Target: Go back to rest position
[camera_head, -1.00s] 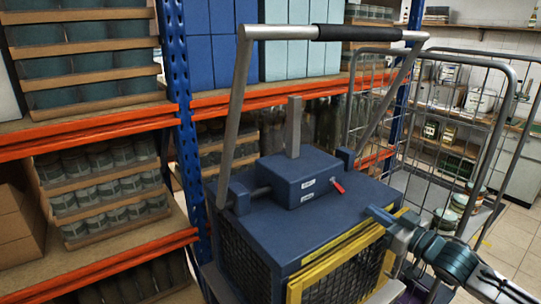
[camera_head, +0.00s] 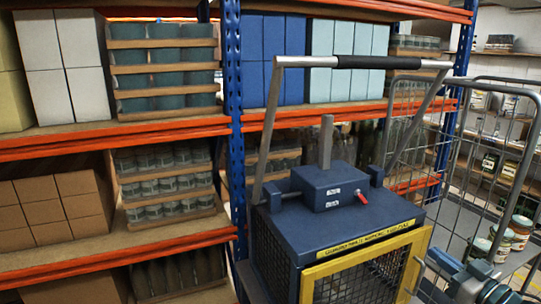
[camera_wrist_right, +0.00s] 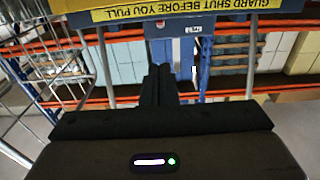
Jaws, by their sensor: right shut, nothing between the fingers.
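My right gripper (camera_wrist_right: 158,72) is shut and empty in the right wrist view, its two dark fingers together. In the head view, part of my right arm shows at the lower right corner, beside the blue machine's yellow guard frame (camera_head: 368,245); its fingertips are not clear there. My left gripper is not in view. In the wrist view the machine's yellow label (camera_wrist_right: 190,10) appears upside down, beyond the fingers at the top, with a gap between.
The blue machine (camera_head: 335,215) with a tall push handle (camera_head: 350,62) stands in front. A wire cage trolley (camera_head: 490,130) with jars (camera_head: 520,230) is close to my right arm. Orange-beamed shelves (camera_head: 115,140) hold boxes and jars. Floor shows at the wrist view's right.

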